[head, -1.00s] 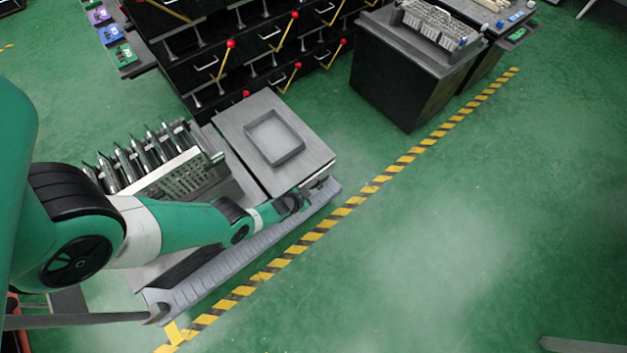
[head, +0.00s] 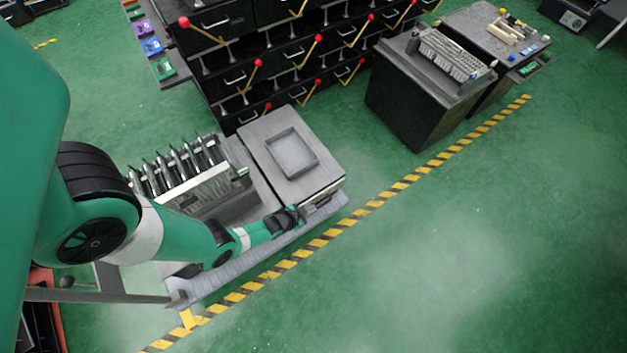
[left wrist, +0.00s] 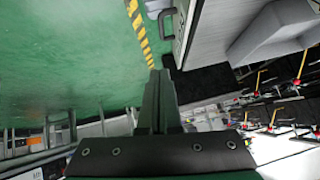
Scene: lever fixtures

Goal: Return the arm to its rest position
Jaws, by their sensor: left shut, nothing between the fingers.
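My left arm, green with black joints, comes in from the left in the head view and reaches over the front of a cart. My left gripper (head: 300,214) is at its end, beside the front side of the grey cart top (head: 327,183). The left wrist view shows the gripper (left wrist: 158,78) with its two fingers together and nothing between them. The fingers point towards the green floor and the striped line. My right gripper is in neither view.
The cart carries a shallow grey tray (head: 313,166) and a rack of metal tools (head: 185,170). Black drawer cabinets with red-knobbed levers (head: 318,38) stand behind. A black bench (head: 408,110) stands at back right. Yellow-black floor tape (head: 330,235) runs past the cart; the floor right of it is clear.

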